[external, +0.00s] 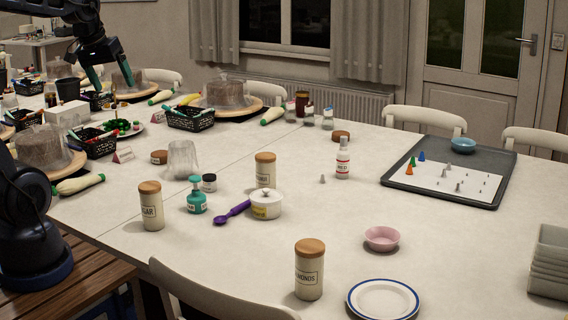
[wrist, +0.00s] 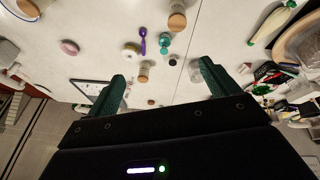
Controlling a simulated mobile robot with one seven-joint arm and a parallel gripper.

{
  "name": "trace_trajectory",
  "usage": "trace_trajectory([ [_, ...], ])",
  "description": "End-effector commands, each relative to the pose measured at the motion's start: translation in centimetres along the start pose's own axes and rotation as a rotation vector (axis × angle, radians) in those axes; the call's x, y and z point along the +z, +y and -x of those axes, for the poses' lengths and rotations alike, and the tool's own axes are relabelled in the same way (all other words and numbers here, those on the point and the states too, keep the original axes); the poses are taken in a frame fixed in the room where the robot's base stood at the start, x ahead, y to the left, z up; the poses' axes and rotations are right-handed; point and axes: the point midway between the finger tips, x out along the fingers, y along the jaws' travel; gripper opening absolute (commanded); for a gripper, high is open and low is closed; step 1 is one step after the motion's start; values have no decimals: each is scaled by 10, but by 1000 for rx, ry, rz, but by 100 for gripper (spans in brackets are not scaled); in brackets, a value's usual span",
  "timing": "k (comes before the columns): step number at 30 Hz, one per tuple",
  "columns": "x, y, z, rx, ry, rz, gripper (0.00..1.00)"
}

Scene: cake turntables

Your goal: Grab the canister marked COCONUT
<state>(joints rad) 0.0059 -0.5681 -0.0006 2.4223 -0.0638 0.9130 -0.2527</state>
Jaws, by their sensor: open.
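Three cream canisters with wooden lids stand upright on the white table. The middle one (external: 265,170) has a label too small to read fully, seemingly ending in "NUT"; it also shows in the wrist view (wrist: 144,72). The left one (external: 151,206) reads "GAR" and the front one (external: 308,270) reads "MONDS", each label partly turned away. My gripper (external: 110,77) is open and empty at the upper left, above the far-left part of the table, well away from the canisters. The wrist view shows its two green fingers (wrist: 162,76) spread apart.
Covered cakes (external: 225,92) and baskets crowd the left.

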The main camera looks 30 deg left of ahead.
Motion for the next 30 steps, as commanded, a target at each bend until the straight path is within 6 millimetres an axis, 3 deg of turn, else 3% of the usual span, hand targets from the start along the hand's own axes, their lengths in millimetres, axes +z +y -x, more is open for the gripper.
trace_trajectory([
  [8, -68, 32, -28, 32, -44, 276, 87],
  [17, -136, 64, -74, 53, -95, 583, 87],
  [30, -224, 105, -172, 54, -177, 1040, 87],
])
